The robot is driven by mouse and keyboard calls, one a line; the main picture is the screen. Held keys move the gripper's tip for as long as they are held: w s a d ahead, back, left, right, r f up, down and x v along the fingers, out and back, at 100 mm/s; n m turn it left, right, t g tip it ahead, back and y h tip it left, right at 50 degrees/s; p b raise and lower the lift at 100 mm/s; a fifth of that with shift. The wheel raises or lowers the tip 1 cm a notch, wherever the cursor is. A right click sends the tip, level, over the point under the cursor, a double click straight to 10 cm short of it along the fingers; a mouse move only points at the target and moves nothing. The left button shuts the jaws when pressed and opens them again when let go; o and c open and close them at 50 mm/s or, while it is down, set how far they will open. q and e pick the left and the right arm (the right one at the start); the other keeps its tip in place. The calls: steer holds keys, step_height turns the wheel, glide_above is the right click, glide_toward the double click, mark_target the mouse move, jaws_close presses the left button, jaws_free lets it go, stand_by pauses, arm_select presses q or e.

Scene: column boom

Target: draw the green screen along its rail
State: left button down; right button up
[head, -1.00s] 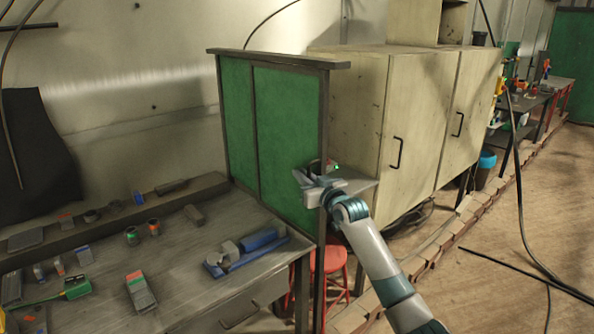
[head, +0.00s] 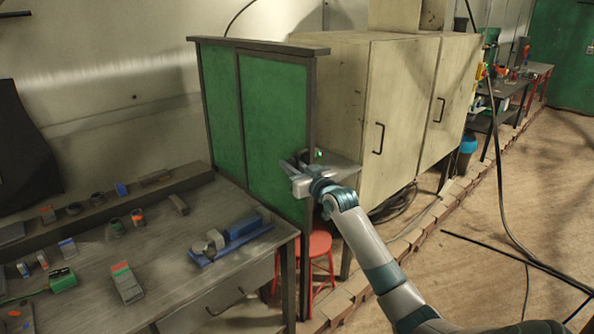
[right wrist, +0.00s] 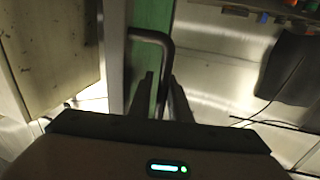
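The green screen (head: 275,125) is a dark-framed upright panel under a dark top rail (head: 260,46), beyond the right end of the workbench. In the right wrist view, a dark bent handle (right wrist: 152,37) stands out beside the green face (right wrist: 150,13). My right gripper (head: 300,161) is at the screen's right edge, below mid-height. In the right wrist view, its two dark fingers (right wrist: 160,82) lie close on either side of the handle bar and look shut on it. The exact contact is partly hidden. My left gripper is not in view.
The workbench (head: 160,250) holds several small tools and a blue vise-like piece (head: 240,232). A red stool (head: 320,246) stands under and beside its right end. Pale cabinets (head: 400,110) stand behind the gripper to the right. Cables and a low brick edging (head: 425,228) cross the floor.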

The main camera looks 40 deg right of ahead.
steer(key=shift+s, duration=0.1)
steer(key=s+a+b, duration=0.2)
steer(key=s+b, duration=0.3)
steer(key=s, duration=1.2)
steer(key=shift+f, duration=0.1)
